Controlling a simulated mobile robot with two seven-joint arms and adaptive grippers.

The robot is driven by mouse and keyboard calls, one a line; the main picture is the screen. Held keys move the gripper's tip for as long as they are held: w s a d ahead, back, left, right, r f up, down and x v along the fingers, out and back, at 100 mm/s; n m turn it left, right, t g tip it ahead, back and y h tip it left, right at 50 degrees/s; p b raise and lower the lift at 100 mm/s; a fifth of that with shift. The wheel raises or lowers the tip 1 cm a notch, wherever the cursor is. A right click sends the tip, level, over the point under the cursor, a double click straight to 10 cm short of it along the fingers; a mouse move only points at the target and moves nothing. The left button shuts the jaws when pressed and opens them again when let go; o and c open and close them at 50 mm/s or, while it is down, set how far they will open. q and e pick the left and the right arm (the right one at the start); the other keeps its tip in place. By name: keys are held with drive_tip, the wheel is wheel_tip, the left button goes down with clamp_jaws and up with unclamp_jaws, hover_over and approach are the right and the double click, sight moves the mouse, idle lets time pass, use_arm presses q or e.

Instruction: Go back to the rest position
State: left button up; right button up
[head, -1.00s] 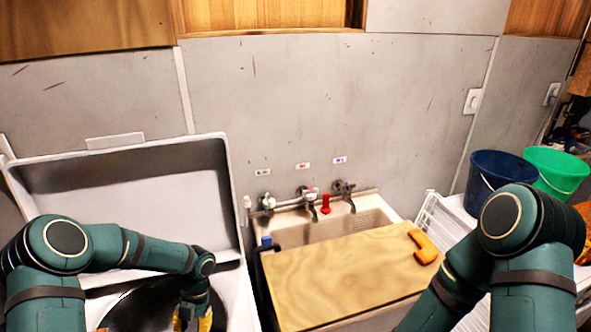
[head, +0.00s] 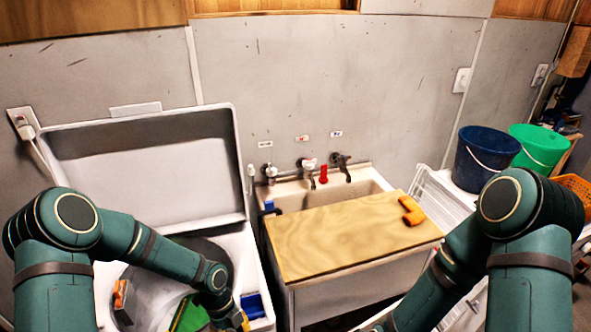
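My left arm reaches over the open top-loading washer (head: 150,165) at the left. Its gripper (head: 243,322) shows only as a bit of yellow at the bottom edge, near the right side of the drum opening. Its fingertips are cut off, so I cannot tell whether it is open or shut or holds anything. My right arm bends down at the right and leaves the bottom of the picture; its gripper is out of view.
A sink (head: 290,203) with taps stands in the middle, partly covered by a wooden board (head: 340,240) carrying an orange angled object (head: 411,211). A blue bucket (head: 483,160) and a green bucket (head: 540,150) stand at right, near a white rack (head: 440,200).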

use_arm(q)
drive_tip(key=s+d+n+t+h, duration=0.1)
drive_tip(key=s+d+n+t, duration=0.2)
drive_tip(key=n, duration=1.1)
drive_tip(key=s+d+n+t, duration=0.2)
drive_tip(key=s+n, duration=0.3)
drive_tip(key=n, duration=0.8)
wheel_tip(320, 180, down, 10)
drive_tip(key=b, duration=1)
drive_tip(key=shift+d+f, duration=0.15)
drive_tip(key=shift+d, duration=0.05)
drive_tip(key=shift+w, duration=0.1)
